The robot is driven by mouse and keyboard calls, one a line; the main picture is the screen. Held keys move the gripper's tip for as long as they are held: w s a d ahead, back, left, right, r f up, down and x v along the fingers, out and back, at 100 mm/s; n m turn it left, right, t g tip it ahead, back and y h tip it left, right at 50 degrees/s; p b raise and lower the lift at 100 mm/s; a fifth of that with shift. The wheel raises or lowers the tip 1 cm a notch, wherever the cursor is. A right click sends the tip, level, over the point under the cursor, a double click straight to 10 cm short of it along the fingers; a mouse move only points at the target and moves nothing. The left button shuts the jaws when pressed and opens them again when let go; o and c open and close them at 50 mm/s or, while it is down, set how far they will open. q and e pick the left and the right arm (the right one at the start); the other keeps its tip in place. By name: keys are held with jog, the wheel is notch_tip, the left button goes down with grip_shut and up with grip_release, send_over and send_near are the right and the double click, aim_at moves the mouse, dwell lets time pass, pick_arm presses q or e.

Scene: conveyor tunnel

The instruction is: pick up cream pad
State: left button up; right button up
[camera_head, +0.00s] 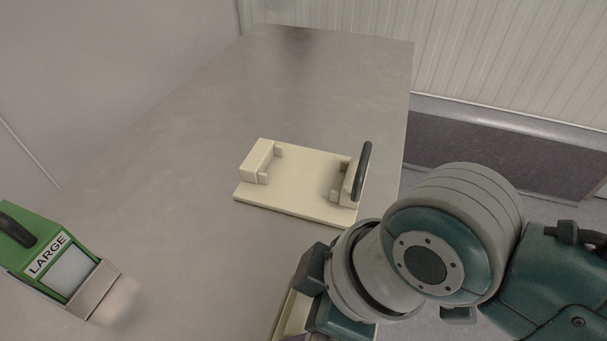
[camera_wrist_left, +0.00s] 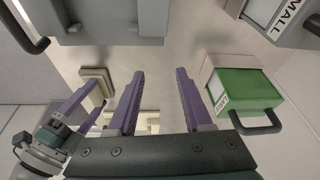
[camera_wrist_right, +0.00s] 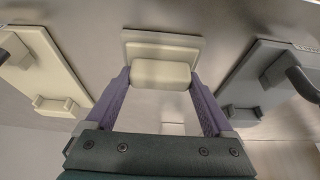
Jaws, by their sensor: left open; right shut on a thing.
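The cream pad (camera_wrist_right: 160,48) is a flat rectangular plate with a raised block on it, in the upper middle of the right wrist view. My right gripper (camera_wrist_right: 158,80) is shut on the block, one purple finger on each side. In the left wrist view the pad (camera_wrist_left: 97,84) shows at the tips of the right gripper's fingers. In the head view my right wrist hides most of the grip; a cream edge (camera_head: 290,316) shows below it. My left gripper (camera_wrist_left: 158,80) is open, with nothing between its purple fingers; it is outside the head view.
A cream fixture (camera_head: 295,197) with end blocks and a dark handle lies mid-table, left of the pad in the right wrist view. A grey fixture (camera_wrist_right: 250,68) lies opposite. A green LARGE box (camera_head: 58,262) stands at the left. The far table (camera_head: 290,85) is clear.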

aim_at(303, 307)
jog(key=shift+c, duration=0.3)
jog(key=shift+r, duration=0.5)
notch_tip(303, 307, up, 19)
jog(key=p, duration=0.5)
jog(key=shift+p, duration=0.4)
